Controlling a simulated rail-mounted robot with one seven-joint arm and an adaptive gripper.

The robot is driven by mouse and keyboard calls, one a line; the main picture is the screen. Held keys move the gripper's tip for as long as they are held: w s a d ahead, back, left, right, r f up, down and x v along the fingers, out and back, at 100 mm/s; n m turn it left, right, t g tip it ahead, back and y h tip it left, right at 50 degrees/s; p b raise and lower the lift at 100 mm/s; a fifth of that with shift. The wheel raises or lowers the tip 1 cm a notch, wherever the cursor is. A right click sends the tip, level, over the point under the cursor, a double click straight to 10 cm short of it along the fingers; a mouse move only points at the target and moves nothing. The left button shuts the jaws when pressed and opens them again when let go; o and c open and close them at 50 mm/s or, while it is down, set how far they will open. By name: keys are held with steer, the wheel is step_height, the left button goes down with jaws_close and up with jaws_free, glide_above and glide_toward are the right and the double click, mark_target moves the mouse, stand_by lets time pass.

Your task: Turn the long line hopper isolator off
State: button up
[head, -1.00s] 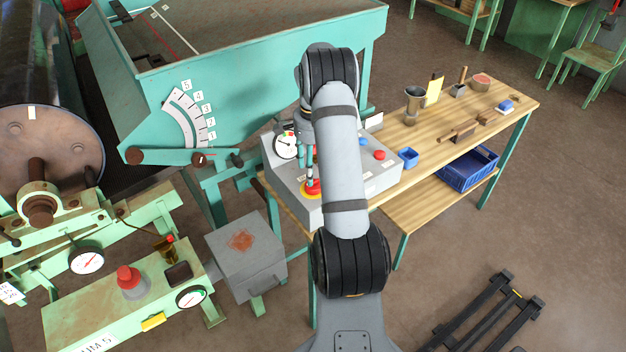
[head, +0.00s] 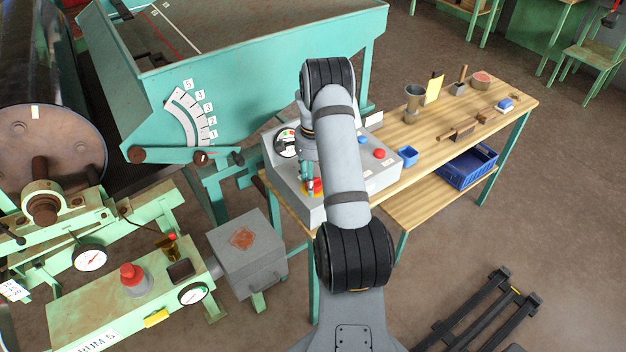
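A grey control box (head: 283,172) stands on the left end of the wooden bench, with a round white gauge (head: 285,143), a blue button and a red button (head: 379,154) on its sloping top. A red-and-yellow switch (head: 318,186), which looks like the isolator, is near the box's front left edge. My gripper (head: 309,187) points down right at this switch, with its teal-tinted fingers covering part of it. My arm hides the middle of the box and its labels. The finger gap and any contact are too small to tell, and the switch's handle angle is hidden.
The teal hopper (head: 250,90) with a numbered scale stands behind and left of the box. A small blue bin (head: 408,156), a metal cup (head: 413,100) and small tools lie along the bench (head: 450,120). A green machine with a red knob (head: 131,275) is at lower left.

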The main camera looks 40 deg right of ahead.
steer(key=c, duration=0.6)
steer(key=shift+c, duration=0.6)
steer(key=shift+f+n, duration=0.1)
steer(key=shift+n, duration=0.2)
steer(key=n+b, duration=0.2)
steer(key=shift+a+n, duration=0.1)
steer(key=shift+n, duration=0.3)
steer(key=n+b, duration=0.1)
steer(key=n, duration=0.2)
steer(key=shift+s+n, duration=0.1)
steer(key=shift+n, duration=0.2)
steer(key=n+b, duration=0.1)
steer(key=n, duration=0.4)
steer(key=shift+s+n, duration=0.1)
steer(key=shift+n, duration=0.2)
steer(key=n, duration=0.4)
steer(key=shift+s+n, duration=0.1)
steer(key=shift+n, duration=0.3)
steer(key=shift+d, duration=0.2)
